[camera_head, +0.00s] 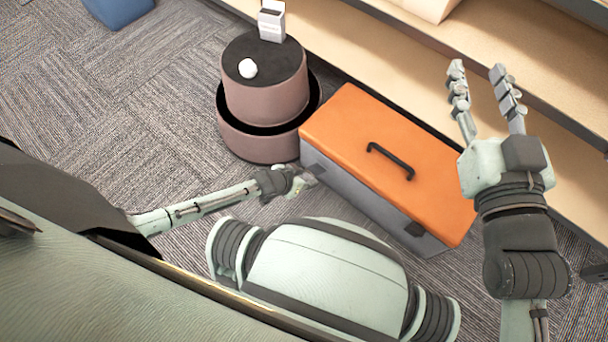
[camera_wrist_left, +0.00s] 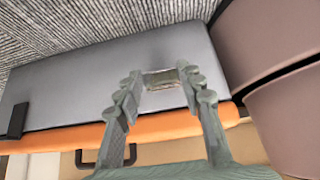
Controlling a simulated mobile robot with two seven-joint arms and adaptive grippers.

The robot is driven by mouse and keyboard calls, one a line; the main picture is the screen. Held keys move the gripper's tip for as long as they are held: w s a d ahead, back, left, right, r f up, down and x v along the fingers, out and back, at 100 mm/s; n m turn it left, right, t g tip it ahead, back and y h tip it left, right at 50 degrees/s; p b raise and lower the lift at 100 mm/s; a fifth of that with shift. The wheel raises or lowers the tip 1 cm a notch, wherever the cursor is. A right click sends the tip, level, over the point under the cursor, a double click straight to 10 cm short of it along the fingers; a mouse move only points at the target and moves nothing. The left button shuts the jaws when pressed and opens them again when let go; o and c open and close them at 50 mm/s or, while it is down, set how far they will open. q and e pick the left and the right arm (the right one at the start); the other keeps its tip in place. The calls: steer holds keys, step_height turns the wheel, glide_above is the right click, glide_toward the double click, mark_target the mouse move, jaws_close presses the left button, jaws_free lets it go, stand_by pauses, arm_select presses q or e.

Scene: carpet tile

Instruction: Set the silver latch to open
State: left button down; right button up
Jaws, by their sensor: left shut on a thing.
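The toolbox has a grey body (camera_head: 352,190), an orange lid (camera_head: 365,125) and a black handle (camera_head: 390,160). The silver latch (camera_wrist_left: 162,80) shows in the left wrist view as a small shiny piece on the grey front near the lid seam. A dark latch (camera_head: 415,229) sits at the front's other end and also shows in the left wrist view (camera_wrist_left: 17,120). My left gripper (camera_head: 306,179) is at the front, its fingers closed on the silver latch from both sides. In the head view the gripper hides this latch.
A round mauve stool (camera_head: 265,100) with a black top stands against the box's left end. It carries a white ball (camera_head: 247,68) and a small grey-white box (camera_head: 271,20). Wooden shelving (camera_head: 340,45) runs behind. A blue block (camera_head: 118,10) lies far left. Carpet at left is clear.

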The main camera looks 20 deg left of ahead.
arm_select(q)
steer(key=shift+s+a+f, duration=0.2)
steer(key=shift+s+f, duration=0.3)
steer(key=shift+s, duration=0.1)
steer(key=c, duration=1.3)
jaws_free()
steer(key=o, duration=0.3)
steer(key=shift+w+r, duration=0.1)
steer(key=shift+w, duration=0.05)
steer(key=shift+o, duration=0.2)
steer(key=shift+w+r, duration=0.1)
steer(key=shift+d+r, duration=0.1)
step_height(320, 180, up, 10)
